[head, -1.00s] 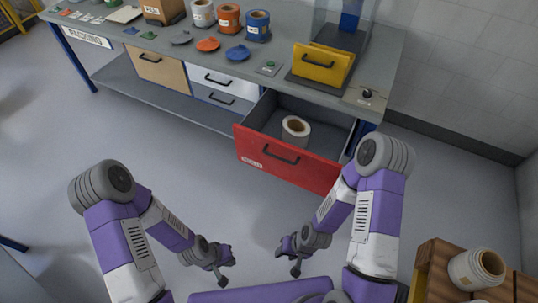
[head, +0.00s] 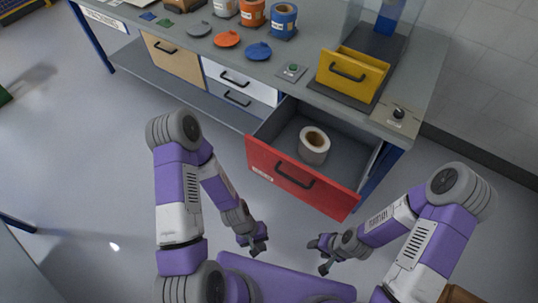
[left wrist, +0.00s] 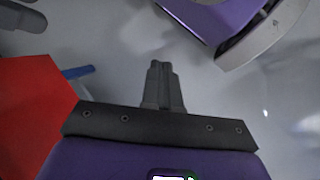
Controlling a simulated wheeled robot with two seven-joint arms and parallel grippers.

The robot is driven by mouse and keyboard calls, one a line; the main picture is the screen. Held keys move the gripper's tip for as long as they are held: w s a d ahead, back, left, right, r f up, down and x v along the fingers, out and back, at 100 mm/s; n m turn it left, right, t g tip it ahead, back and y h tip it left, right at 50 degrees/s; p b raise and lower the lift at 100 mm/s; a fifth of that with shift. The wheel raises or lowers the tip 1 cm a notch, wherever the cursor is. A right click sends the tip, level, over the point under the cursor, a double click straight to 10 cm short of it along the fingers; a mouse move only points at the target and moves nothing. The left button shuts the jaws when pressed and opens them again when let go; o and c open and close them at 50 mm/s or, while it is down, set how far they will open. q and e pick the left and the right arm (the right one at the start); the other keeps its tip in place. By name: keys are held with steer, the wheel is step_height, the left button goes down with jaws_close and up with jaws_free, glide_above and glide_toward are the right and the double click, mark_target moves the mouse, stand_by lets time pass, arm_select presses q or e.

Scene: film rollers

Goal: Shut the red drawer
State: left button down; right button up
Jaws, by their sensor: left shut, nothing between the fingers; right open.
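The red drawer (head: 268,167) under the workbench is pulled open, with a dark handle (head: 295,180) on its front.
Floor (head: 110,180) at left is clear.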

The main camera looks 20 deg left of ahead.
arm_select(q)
steer(key=s+d+r+n+g+h+b, duration=0.1)
steer(key=s+d+r+n+g+h, duration=0.1)
steer(key=s+d+r+n+h, duration=0.4)
steer(key=w+r+n+t+h, duration=0.1)
steer(key=w+n+t+h, duration=0.4)
steer(key=w+n, duration=0.25)
steer(key=n+t+y+b, duration=0.6)
steer(key=n+t+y, duration=0.4)
steer(key=n+t, duration=0.5)
glide_toward(271, 159)
steer(key=shift+m+t, duration=0.5)
steer(key=shift+m, duration=0.05)
steer(key=x, duration=0.4)
steer(key=f+x, duration=0.1)
steer(key=x, duration=0.1)
steer(key=shift+w, duration=0.4)
steer(key=shift+d+r, duration=0.1)
